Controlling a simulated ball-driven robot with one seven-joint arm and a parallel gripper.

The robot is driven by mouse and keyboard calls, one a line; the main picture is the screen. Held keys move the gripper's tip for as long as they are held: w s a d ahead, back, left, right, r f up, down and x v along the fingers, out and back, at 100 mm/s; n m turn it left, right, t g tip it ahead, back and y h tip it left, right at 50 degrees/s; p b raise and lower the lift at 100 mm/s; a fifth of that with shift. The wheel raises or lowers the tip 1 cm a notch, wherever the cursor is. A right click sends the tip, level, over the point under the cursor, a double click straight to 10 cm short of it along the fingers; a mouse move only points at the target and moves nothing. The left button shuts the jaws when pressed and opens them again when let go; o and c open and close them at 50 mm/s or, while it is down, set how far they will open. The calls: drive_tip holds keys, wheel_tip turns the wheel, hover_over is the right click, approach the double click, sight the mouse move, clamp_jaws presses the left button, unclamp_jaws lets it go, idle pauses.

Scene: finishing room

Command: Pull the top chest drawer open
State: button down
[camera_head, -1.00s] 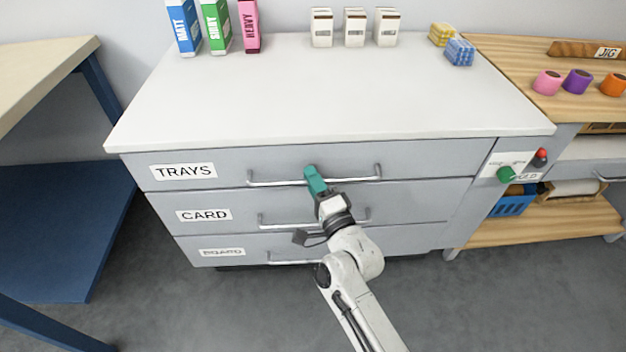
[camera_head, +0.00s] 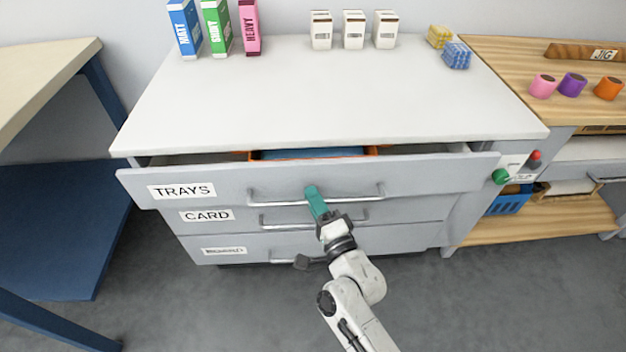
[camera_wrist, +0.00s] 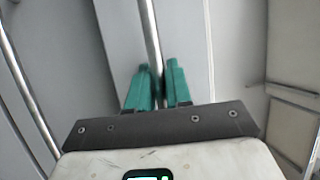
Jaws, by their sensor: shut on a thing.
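The top chest drawer (camera_head: 230,184), labelled TRAYS, stands partly out from the grey chest. Its front is clear of the white top, and an orange-edged tray (camera_head: 310,153) with a blue inside shows in the gap. My gripper (camera_head: 313,192) is shut on the drawer's metal bar handle (camera_head: 350,195), near the middle of the bar. In the wrist view the two teal fingers (camera_wrist: 160,88) stand on either side of the handle bar (camera_wrist: 149,35). Most of the drawer's inside is hidden under the chest top.
The CARD drawer (camera_head: 400,212) and the lowest drawer (camera_head: 350,240) below are shut. The white top (camera_head: 320,95) bears boxes at the back. Grey floor is free in front.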

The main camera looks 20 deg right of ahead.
drive_tip(key=s+a+p, duration=0.2)
drive_tip(key=s+a, duration=0.2)
drive_tip(key=s, duration=1)
drive_tip(key=s+a+p, duration=0.2)
drive_tip(key=s+a, duration=0.3)
drive_tip(key=s, duration=0.9)
drive_tip(key=shift+s+p, duration=0.15)
drive_tip(key=shift+p, duration=0.15)
drive_tip(key=c, duration=1.1)
unclamp_jaws()
drive_tip(key=b+v, duration=0.1)
drive_tip(key=v, duration=0.9)
drive_tip(key=shift+s+f, duration=0.1)
drive_tip(key=shift+s, duration=0.25)
